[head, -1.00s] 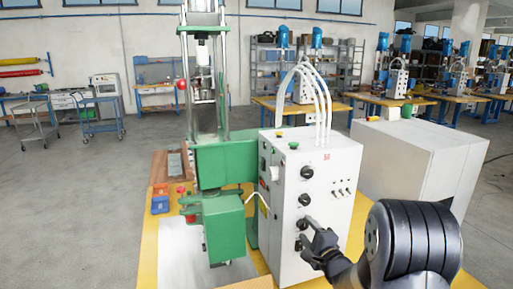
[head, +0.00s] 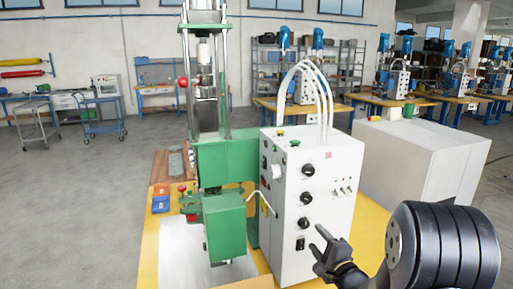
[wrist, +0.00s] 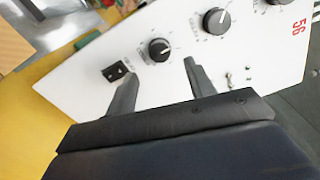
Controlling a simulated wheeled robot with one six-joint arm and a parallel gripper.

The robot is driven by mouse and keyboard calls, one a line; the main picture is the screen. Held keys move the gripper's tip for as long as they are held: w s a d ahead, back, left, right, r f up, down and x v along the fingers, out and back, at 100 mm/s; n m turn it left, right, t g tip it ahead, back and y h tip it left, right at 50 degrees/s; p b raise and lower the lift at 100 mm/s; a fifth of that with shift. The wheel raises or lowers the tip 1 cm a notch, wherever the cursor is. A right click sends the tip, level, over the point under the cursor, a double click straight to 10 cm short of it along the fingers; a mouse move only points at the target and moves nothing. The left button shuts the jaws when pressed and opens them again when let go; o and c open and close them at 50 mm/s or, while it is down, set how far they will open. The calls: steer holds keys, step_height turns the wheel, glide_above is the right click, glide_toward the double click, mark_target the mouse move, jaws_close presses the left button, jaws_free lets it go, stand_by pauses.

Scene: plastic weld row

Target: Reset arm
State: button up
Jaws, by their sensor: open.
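My gripper (head: 317,240) is open and empty at the lower right of the head view, in front of the white control box (head: 328,190). In the wrist view its two fingers (wrist: 157,82) are spread apart before the panel, with nothing between them but panel face. A black knob (wrist: 159,49) and a black rocker switch (wrist: 116,72) lie just beyond the fingertips. A second knob (wrist: 216,20) is farther off. I see no contact with the panel, though the exact gap is hard to tell.
The green press (head: 225,225) stands left of the control box on a yellow table (head: 372,222). Small red and blue blocks (head: 160,204) lie at the table's left. A large white cabinet (head: 420,165) is behind my arm. Open floor lies to the left.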

mark_target(305, 225)
steer(key=v, duration=0.4)
steer(key=p+x, duration=0.1)
steer(key=x, duration=0.9)
steer(key=shift+r+p, duration=0.1)
steer(key=shift+p, duration=0.3)
steer(key=shift+w+f+n+b, duration=0.15)
steer(key=shift+f+n+b, duration=0.05)
steer(key=shift+n+b, duration=0.45)
steer(key=shift+n, duration=0.55)
steer(key=n+b, duration=0.1)
steer(key=n, duration=0.2)
steer(key=n+b, duration=0.2)
steer(key=n, duration=0.3)
steer(key=shift+r, duration=0.1)
steer(key=n+b, duration=0.2)
steer(key=n, duration=0.3)
steer(key=shift+n+b, duration=0.3)
steer(key=shift+b, duration=0.1)
steer(key=n+b, duration=0.2)
steer(key=n, duration=0.2)
steer(key=shift+a+r+n, duration=0.1)
steer(key=shift+n, duration=0.6)
